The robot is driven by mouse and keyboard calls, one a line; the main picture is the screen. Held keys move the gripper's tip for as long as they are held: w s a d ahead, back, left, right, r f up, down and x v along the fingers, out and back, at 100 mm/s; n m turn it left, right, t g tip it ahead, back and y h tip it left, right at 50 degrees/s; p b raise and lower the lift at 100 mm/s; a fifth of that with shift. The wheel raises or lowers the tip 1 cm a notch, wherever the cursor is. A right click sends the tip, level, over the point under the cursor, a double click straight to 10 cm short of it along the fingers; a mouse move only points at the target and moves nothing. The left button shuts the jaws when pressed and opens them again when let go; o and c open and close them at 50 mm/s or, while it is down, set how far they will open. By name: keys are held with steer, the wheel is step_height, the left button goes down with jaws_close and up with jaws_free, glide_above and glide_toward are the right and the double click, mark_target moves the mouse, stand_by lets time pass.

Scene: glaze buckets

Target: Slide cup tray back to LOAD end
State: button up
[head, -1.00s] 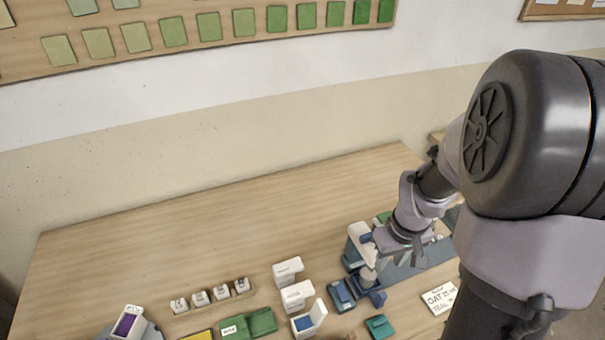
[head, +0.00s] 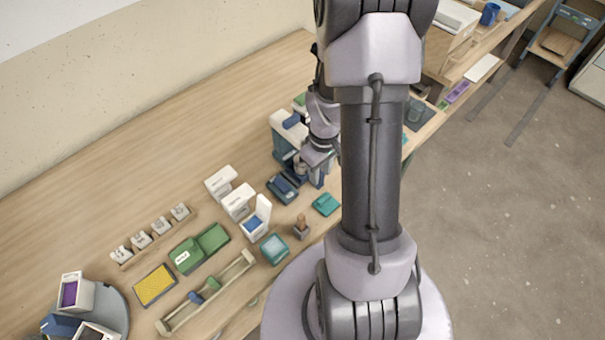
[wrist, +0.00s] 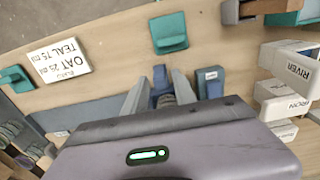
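My gripper (head: 314,172) is low at the front of the blue and white machine (head: 285,140), partly hidden by my arm in the head view. In the wrist view my gripper (wrist: 160,82) has its two fingers apart, with an upright blue part (wrist: 161,78) between them. This may be part of the cup tray; I cannot tell for certain. I see no clear contact with the fingers. A long grey-blue strip (wrist: 85,112) runs off to the left beside the fingers. No LOAD marking is readable.
A blue box (head: 283,188) and a teal dish (head: 326,204) stand close by. White labelled dispensers (head: 238,202) are in a row beyond the box. A recipe card (wrist: 58,62) lies flat.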

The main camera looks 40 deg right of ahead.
steer(key=shift+r, duration=0.1)
jaws_close()
steer(key=shift+w+d+p, duration=0.15)
steer(key=shift+d+p, duration=0.2)
steer(key=shift+d, duration=1.5)
steer(key=shift+w+d+p, duration=0.15)
steer(key=shift+d+p, duration=0.2)
steer(key=shift+d, duration=1.5)
steer(key=shift+w+d+p, duration=0.15)
steer(key=shift+d+p, duration=0.2)
steer(key=shift+d, duration=1.5)
steer(key=shift+w+d+p, duration=0.2)
steer(key=shift+d+p, duration=0.25)
steer(key=shift+d, duration=1.95)
steer(key=shift+w+d+p, duration=0.2)
steer(key=shift+d+p, duration=0.2)
steer(key=shift+d, duration=2.65)
